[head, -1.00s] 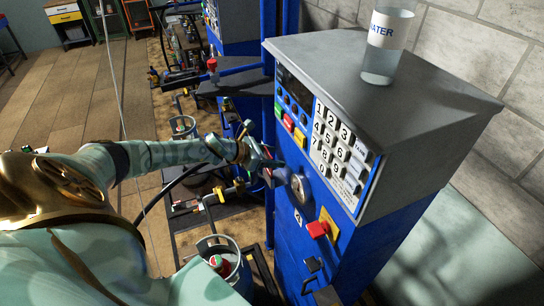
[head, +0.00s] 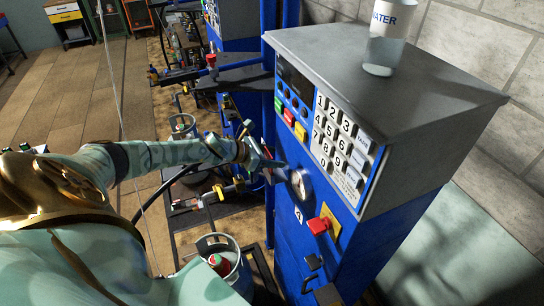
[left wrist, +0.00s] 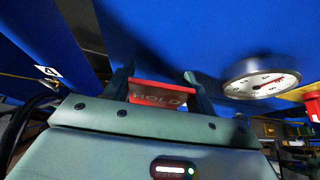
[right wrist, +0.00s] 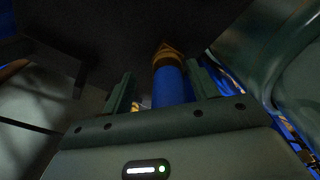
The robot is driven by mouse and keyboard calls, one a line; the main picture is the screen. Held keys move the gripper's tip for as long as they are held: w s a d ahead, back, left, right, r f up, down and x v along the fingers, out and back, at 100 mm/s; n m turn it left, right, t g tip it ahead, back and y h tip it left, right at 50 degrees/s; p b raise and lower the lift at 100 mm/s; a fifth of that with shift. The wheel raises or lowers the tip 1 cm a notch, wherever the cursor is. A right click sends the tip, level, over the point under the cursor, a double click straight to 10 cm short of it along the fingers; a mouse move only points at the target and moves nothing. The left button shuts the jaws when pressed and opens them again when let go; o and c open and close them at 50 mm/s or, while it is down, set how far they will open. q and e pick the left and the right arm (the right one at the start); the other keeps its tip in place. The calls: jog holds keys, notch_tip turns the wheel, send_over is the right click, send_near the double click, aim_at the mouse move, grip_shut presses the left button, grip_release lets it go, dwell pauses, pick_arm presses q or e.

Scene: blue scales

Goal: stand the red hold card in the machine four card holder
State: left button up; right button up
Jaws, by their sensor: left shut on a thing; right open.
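The red hold card (left wrist: 158,95), marked HOLD, is between the fingers of my left gripper (left wrist: 156,80), which is shut on it. In the head view my left gripper (head: 264,160) is close to the blue front of machine four (head: 340,250), left of its round dial. The dial (left wrist: 262,78) is right of the gripper in the left wrist view. A label 4 (head: 298,214) is on the machine front. I cannot make out the card holder for certain. My right gripper (right wrist: 163,88) is open and outside the head view.
A red knob (head: 318,226) sticks out right of the dial, with black fittings (head: 312,263) below it. Gas cylinders (head: 222,258) and hoses are on the floor at left. A blue post (right wrist: 168,85) shows beyond my right fingers.

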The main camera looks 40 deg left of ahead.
pick_arm(q)
jog(key=o, duration=1.1)
pick_arm(e)
notch_tip(320, 180, up, 3)
jog(key=shift+f+p, duration=0.2)
jog(key=shift+p, duration=1.05)
notch_tip(320, 180, up, 4)
jog(key=p, duration=0.4)
jog(key=shift+w+r, duration=0.1)
jog(key=shift+r, duration=0.1)
jog(key=shift+r+p, duration=0.35)
jog(key=shift+p, duration=0.2)
pick_arm(q)
jog(key=v, duration=1.6)
jog(key=shift+s+a, duration=0.15)
jog(key=shift+s, duration=0.05)
jog(key=shift+s, duration=0.1)
pick_arm(e)
jog(key=shift+a, duration=0.1)
